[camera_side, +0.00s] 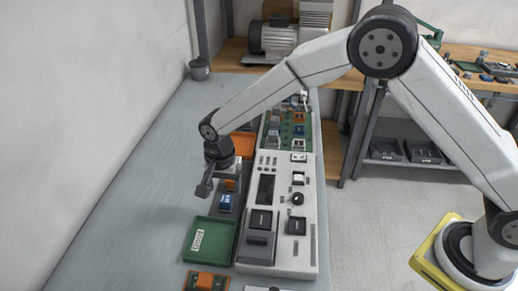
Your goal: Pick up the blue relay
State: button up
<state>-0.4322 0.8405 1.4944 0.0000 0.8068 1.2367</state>
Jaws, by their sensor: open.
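A small blue relay (225,202) sits on a dark grey strip on the workbench, left of the white control panel. An orange relay (231,184) is just behind it on the same strip. My gripper (205,188) hangs from the arm's end, slightly above and to the left of the blue relay in the side view. It is open and holds nothing. I cannot tell its exact height over the relay.
A green tray (210,240) with a white label lies in front of the relay. The white control panel (304,215) with knobs and black blocks is to the right. An orange tray (243,143) lies behind. A green circuit board (288,130) carries several relays. The bench's left side (135,190) is clear.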

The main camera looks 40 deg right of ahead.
aim_at(225, 199)
jog(key=shift+w+d+f, duration=0.1)
jog(key=shift+w+f, duration=0.05)
jog(key=shift+f, duration=1.6)
jog(key=shift+w+d+f, duration=0.1)
jog(key=shift+f, duration=1.65)
jog(key=shift+c, duration=0.2)
grip_shut()
jog(key=shift+r, duration=0.15)
